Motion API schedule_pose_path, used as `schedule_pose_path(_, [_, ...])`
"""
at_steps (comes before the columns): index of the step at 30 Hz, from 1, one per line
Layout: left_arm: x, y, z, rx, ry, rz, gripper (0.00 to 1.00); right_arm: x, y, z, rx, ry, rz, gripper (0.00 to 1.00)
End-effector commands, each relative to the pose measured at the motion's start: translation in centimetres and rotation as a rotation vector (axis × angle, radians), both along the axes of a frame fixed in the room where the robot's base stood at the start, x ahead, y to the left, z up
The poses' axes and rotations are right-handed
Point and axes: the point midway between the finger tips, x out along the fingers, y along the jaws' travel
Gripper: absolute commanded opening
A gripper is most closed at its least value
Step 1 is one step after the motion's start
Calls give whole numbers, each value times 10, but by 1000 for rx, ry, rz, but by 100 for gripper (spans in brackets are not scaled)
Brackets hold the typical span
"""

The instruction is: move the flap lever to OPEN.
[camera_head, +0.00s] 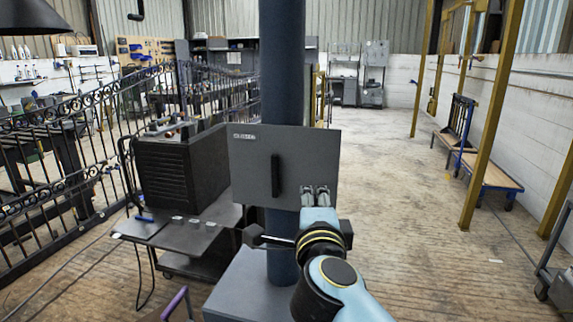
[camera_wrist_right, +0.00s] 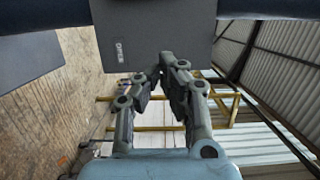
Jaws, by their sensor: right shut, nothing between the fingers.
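The grey panel (camera_head: 255,180) is fixed to a dark blue post. A black upright bar (camera_head: 276,176), which looks like the flap lever, stands near its middle. A small pale label (camera_head: 244,136) at the panel's upper left is too small to read surely. My right gripper (camera_head: 315,189) is in front of the panel's lower right, to the right of the lever and apart from it. In the right wrist view, the fingertips (camera_wrist_right: 163,70) are together and empty near the panel's edge (camera_wrist_right: 165,40), beside a label (camera_wrist_right: 120,52) that seems to read OPEN. My left gripper is not in view.
A black louvred box (camera_head: 180,175) and a grey cart (camera_head: 170,232) stand left of the panel. A scrolled black fence (camera_head: 75,165) runs behind them. Yellow posts (camera_head: 490,120) and a bench (camera_head: 490,175) are at right. Floor between is clear.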

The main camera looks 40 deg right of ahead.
Motion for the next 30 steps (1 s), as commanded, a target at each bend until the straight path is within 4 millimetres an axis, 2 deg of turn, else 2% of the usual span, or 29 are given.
schedule_pose_path(11, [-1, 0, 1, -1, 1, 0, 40, 6, -3, -1, -2, 1, 2, 0])
schedule_pose_path(14, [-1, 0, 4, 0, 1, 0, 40, 16, -11, 1, -6, 0, 1, 0])
schedule_pose_path(26, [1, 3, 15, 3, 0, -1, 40, 83, -60, 1, -5, 1, 0, 0])
schedule_pose_path(30, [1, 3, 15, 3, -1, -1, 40, 100, -43, -1, 1, 0, 1, 0])
